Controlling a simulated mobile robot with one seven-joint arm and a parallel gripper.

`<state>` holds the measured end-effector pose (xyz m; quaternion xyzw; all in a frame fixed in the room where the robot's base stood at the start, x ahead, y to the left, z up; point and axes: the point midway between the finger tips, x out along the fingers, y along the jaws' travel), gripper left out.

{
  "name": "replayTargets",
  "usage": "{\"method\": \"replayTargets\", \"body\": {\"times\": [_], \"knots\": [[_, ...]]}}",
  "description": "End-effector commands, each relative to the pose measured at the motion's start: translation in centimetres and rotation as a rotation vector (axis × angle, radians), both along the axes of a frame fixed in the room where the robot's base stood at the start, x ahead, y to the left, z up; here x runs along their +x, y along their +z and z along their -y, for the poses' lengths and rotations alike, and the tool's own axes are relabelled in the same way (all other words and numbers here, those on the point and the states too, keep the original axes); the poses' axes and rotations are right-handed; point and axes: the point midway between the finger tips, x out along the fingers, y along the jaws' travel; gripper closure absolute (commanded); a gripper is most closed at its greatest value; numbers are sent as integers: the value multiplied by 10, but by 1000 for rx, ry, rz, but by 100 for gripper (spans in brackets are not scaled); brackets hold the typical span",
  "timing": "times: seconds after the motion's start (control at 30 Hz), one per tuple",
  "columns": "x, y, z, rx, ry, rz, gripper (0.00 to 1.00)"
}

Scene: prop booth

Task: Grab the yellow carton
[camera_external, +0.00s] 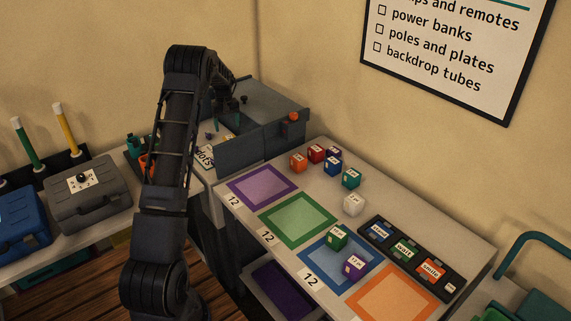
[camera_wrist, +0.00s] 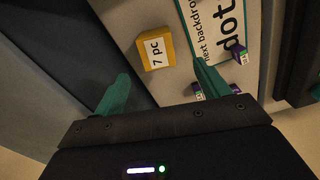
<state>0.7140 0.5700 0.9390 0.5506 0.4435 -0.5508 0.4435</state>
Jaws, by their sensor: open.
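The yellow carton (camera_wrist: 156,60) shows in the wrist view, upper middle, with a white label reading "7 pc". It lies on a pale surface beside a dark edge or gap. My gripper (camera_wrist: 160,84) is open, its two teal fingers spread wide and nothing between the tips. The carton appears ahead of the fingertips, between their lines and apart from both.
A sign (camera_wrist: 216,28) with "dot" lettering lies right of the carton. In the external view, a grey box (camera_external: 262,137) stands by the arm's end, and the table with coloured squares (camera_external: 262,185) holds several small cubes.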

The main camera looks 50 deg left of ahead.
Motion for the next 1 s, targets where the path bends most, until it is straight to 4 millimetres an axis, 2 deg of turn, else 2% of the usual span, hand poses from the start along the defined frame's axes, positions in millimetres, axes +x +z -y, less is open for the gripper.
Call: {"method": "replayTargets", "body": {"times": [0.33, 0.63, 0.9, 1.0], "knots": [[0, -43, 0, -1, 0, -1, 25], [1, -64, 2, 0, -1, -1, 25], [3, -99, 4, -1, -1, 0, 25], [3, -104, 4, 0, -1, 0, 25]]}}
